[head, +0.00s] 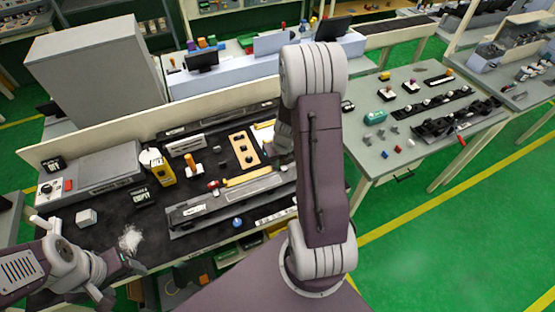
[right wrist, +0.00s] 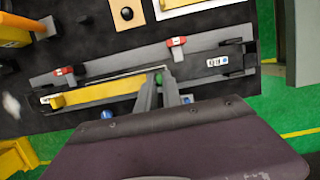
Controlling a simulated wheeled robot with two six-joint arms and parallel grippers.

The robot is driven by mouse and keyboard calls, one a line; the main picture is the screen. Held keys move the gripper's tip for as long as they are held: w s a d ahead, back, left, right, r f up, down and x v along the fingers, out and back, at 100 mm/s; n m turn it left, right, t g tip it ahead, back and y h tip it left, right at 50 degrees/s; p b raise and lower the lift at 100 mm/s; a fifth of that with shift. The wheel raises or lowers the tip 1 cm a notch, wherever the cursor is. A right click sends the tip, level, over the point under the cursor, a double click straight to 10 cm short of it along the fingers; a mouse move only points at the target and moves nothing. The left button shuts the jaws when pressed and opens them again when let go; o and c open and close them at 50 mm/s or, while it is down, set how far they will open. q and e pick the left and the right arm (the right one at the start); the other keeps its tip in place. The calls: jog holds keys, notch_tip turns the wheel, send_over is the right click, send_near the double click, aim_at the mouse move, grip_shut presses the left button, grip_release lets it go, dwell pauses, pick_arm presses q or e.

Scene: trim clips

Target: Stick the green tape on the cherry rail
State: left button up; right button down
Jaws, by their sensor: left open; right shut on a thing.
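My right gripper (right wrist: 159,83) is shut on a small green piece, the green tape (right wrist: 159,77), which shows between its fingertips in the right wrist view. It is over or at the near side of a long dark grey fixture (right wrist: 205,73); I cannot tell whether it touches. A yellow bar (right wrist: 100,90) lies along the fixture's left part, with red clamps (right wrist: 176,41) behind. I cannot make out a cherry-coloured rail. In the head view my right arm hides part of the fixture. My left gripper (head: 128,266) is open and empty at the bench's front left.
On the dark mat stand a yellow bottle (head: 163,173), a wooden board with black knobs (head: 244,150), a black box (head: 143,197) and a white cube (head: 87,217). A second table (head: 420,140) stands at the right.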

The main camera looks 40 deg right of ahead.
aim_at(279, 168)
notch_tip(279, 168, down, 6)
jog(key=b, duration=0.4)
jog(key=shift+d+r+b, duration=0.1)
jog(key=shift+r+b, duration=0.05)
jog(key=shift+b, duration=0.2)
jog(key=shift+f+b, duration=0.75)
jog(key=shift+f, duration=0.25)
jog(key=shift+r, duration=0.1)
jog(key=c, duration=1.4)
grip_release()
jog(key=shift+c, duration=0.2)
